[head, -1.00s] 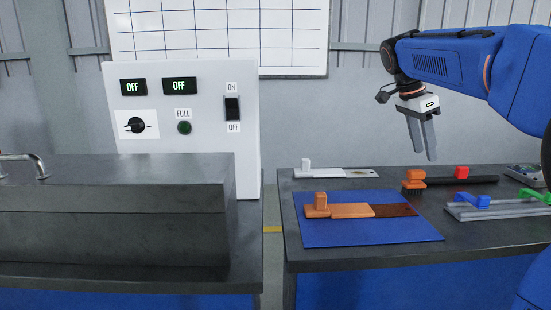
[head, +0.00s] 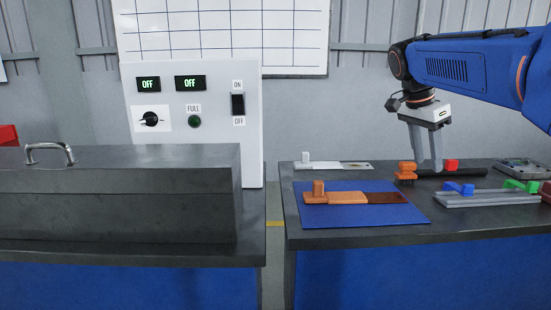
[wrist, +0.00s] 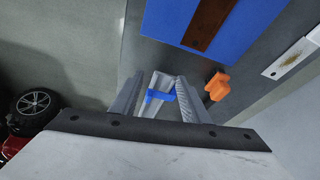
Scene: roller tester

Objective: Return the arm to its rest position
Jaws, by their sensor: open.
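My blue arm (head: 470,68) reaches in from the right in the head view. My gripper (head: 429,150) hangs from it, fingers pointing down over the back of the right bench. The fingers are open and hold nothing. In the wrist view, my gripper (wrist: 158,88) shows its two grey fingers apart, with a rail carrying a blue block (wrist: 158,96) seen between them, below. An orange brush-like piece (wrist: 217,85) lies beside the right finger there. In the head view the fingertips overlap the area near the orange brush (head: 405,172) and the red-tipped black bar (head: 451,165).
A blue mat (head: 350,232) with an orange and brown piece (head: 350,198) lies on the right bench (head: 400,239). A grey rail fixture (head: 490,201) is at right. A control panel (head: 215,140) reads OFF twice. A closed dark housing (head: 120,200) with a handle stands at left.

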